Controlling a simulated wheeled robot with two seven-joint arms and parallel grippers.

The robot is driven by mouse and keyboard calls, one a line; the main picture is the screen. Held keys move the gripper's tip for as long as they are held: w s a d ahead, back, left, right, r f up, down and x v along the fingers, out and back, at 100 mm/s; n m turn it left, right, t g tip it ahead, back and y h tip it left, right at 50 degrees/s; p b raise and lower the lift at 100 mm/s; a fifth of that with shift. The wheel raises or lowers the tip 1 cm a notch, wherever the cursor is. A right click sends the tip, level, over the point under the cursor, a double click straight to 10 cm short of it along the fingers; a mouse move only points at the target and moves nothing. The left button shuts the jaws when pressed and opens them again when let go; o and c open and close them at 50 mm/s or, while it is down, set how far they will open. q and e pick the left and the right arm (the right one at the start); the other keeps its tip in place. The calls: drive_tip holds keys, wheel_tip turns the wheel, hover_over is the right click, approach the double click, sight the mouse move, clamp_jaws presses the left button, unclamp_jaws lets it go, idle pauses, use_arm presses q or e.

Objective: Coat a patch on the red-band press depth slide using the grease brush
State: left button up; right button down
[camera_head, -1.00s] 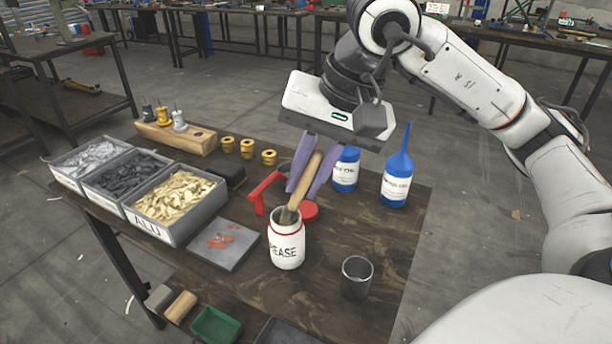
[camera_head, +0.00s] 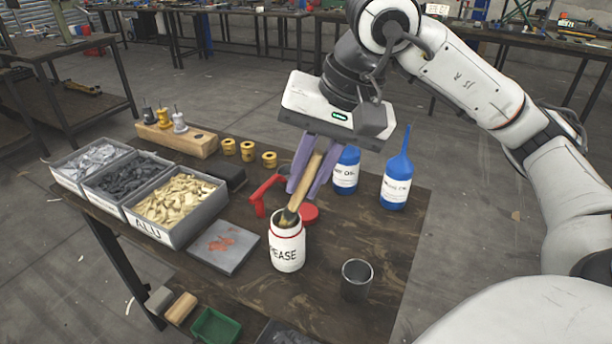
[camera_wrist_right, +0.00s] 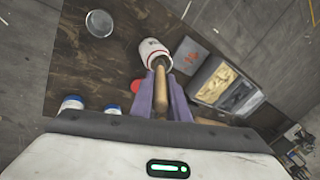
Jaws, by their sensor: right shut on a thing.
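The grease brush (camera_head: 309,175) has a wooden handle and dark bristles. My right gripper (camera_head: 305,187) is shut on its handle with purple fingers and holds it tilted above the grease jar. The jar (camera_head: 286,249) is white with a red rim and stands upright on the table. The brush's bristle end is at the jar's mouth; whether the tip is inside it is hard to tell. In the right wrist view the handle (camera_wrist_right: 161,88) lies between the fingers, with the jar (camera_wrist_right: 152,50) beyond. The red-band press and its depth slide are not recognisable in these views. My left gripper is not in view.
A grey plate with an orange smear (camera_head: 224,246) lies left of the jar. A metal cup (camera_head: 356,279) stands right of it. Blue bottles (camera_head: 397,181) stand behind. Bins of parts (camera_head: 176,230) line the left edge. A red clamp-like object (camera_head: 262,192) is behind the jar.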

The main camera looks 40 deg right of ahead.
drive_tip(key=shift+r+p, duration=2.25)
drive_tip(key=shift+r, duration=0.95)
